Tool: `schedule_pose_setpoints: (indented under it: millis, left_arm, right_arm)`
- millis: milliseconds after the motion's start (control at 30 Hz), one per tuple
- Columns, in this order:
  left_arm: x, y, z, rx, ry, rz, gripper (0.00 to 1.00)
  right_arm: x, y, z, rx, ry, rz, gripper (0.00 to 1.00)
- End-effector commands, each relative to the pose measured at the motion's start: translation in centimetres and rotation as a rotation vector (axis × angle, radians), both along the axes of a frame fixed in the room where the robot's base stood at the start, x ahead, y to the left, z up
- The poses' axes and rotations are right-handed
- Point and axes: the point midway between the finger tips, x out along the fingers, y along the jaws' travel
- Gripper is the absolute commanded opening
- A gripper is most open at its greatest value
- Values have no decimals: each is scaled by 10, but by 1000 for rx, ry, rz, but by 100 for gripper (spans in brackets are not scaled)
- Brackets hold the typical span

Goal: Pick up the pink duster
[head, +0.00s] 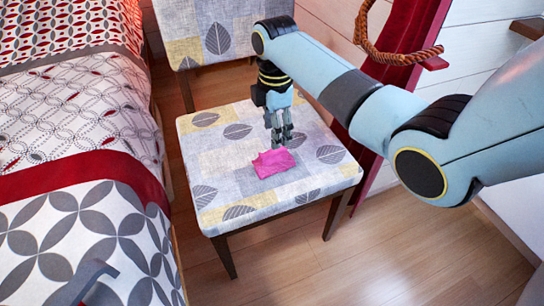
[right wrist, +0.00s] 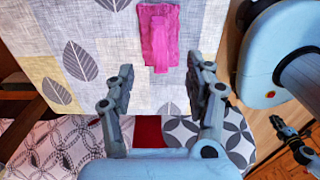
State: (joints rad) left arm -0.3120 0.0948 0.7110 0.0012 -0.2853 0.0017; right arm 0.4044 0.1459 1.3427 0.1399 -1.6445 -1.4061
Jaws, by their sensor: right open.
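The pink duster (head: 273,163) is a small crumpled cloth lying on the patterned seat of a chair (head: 215,150). In the right wrist view the duster (right wrist: 160,38) shows near the top edge, with a narrower end towards my fingers. My right gripper (head: 281,136) points down over the seat, just behind the duster in the head view. In the right wrist view its fingers (right wrist: 161,74) are spread, with nothing between them, and the duster lies beyond the tips. A dark part that seems to be my left gripper (right wrist: 289,132) shows small at the right edge there.
A bed (head: 75,130) with a red and grey patterned cover stands close to the chair's left. The chair's backrest (head: 215,35) rises behind the seat. A red curtain with a rope tie (head: 385,55) hangs at the right. Wooden floor (head: 370,255) is clear in front.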

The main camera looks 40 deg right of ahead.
Motion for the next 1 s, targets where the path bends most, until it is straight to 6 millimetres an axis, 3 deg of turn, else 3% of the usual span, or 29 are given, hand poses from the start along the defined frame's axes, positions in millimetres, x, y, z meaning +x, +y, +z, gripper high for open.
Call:
schedule_pose_setpoints:
  millis: [100,267,500,833,1000]
  left_arm:
    - [2,4,-10,4,4,-2,0]
    - [5,6,-16,8,7,-3,0]
    - [16,13,-29,17,12,-9,0]
    - [21,14,-28,18,10,-10,0]
    - [21,14,-28,18,10,-10,0]
  right_arm:
    - [-1,0,-27,0,5,0,54]
    - [0,1,-44,0,3,0,54]
    - [0,2,-82,-1,5,0,54]
    - [1,2,-86,0,0,1,54]
    - [1,2,-85,0,0,0,32]
